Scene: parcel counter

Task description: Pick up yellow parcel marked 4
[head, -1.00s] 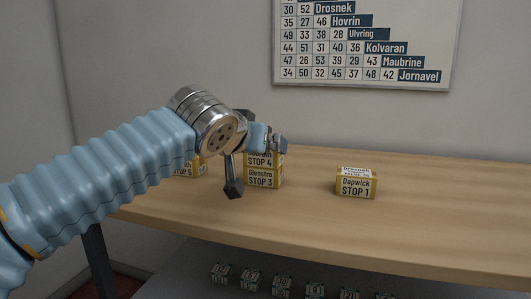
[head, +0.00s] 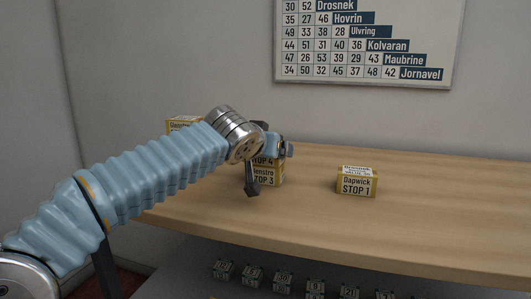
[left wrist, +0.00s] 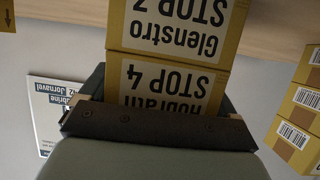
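The left wrist view sees the labels upside down. There the STOP 4 parcel (left wrist: 170,82) lies close to the gripper (left wrist: 160,100), with part of its label hidden behind a dark bar. I cannot tell whether any finger touches it. My right gripper is not in view.
A yellow parcel marked STOP 1 (head: 357,183) stands apart to the right on the wooden counter (head: 440,210). Another yellow parcel (head: 184,122) shows behind my left arm. The counter's right side is clear. Small labelled boxes (head: 284,282) sit below the counter.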

